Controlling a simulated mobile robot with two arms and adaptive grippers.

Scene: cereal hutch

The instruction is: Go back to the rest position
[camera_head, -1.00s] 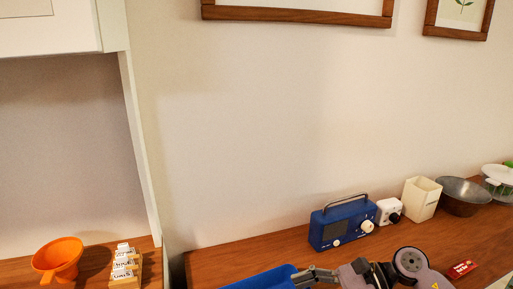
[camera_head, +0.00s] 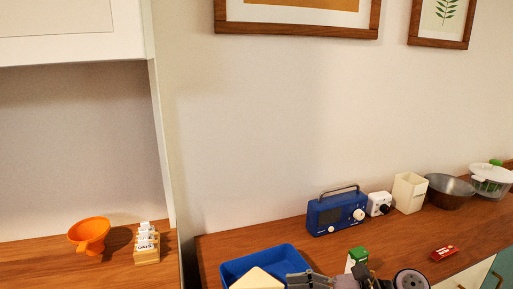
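My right gripper (camera_head: 298,280) shows at the bottom edge, its grey fingers pointing left at the right side of a blue tray (camera_head: 283,252). Its wrist and arm run off the bottom of the picture to the right. The fingers are partly cut off, so I cannot tell whether they are open or shut, or whether they touch the tray. My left gripper is not in view.
The tray holds a cream block (camera_head: 258,280). A green and white carton (camera_head: 356,259) stands behind my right wrist. A blue radio (camera_head: 336,211), white box (camera_head: 379,204), cream container (camera_head: 409,193), metal bowl (camera_head: 449,191) and red packet (camera_head: 444,253) are on the counter. An orange funnel (camera_head: 90,235) sits left.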

